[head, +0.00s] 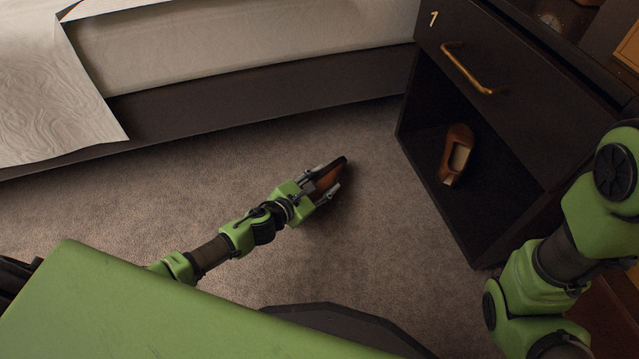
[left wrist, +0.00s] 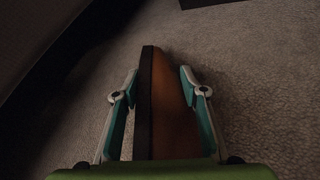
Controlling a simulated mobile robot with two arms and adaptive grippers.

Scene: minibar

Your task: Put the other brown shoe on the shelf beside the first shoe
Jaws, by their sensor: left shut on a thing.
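One brown shoe (head: 457,155) sits on the open shelf (head: 478,220) of the dark cabinet, under its drawer. My left gripper (head: 330,181) is shut on the other brown shoe (head: 326,178), over the carpet between the bed and the cabinet. In the left wrist view this shoe (left wrist: 172,105) stands on edge between the two fingers (left wrist: 158,108), its dark sole side to the left. How far it is above the floor I cannot tell. My right arm comes in at the right edge; its gripper is not in view.
The dark cabinet has a drawer (head: 520,75) with a brass handle (head: 468,72) above the shelf. The bed (head: 250,50) with its dark base runs along the back. Carpet (head: 380,230) is clear between my left gripper and the cabinet. The shelf has free room beside the shoe.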

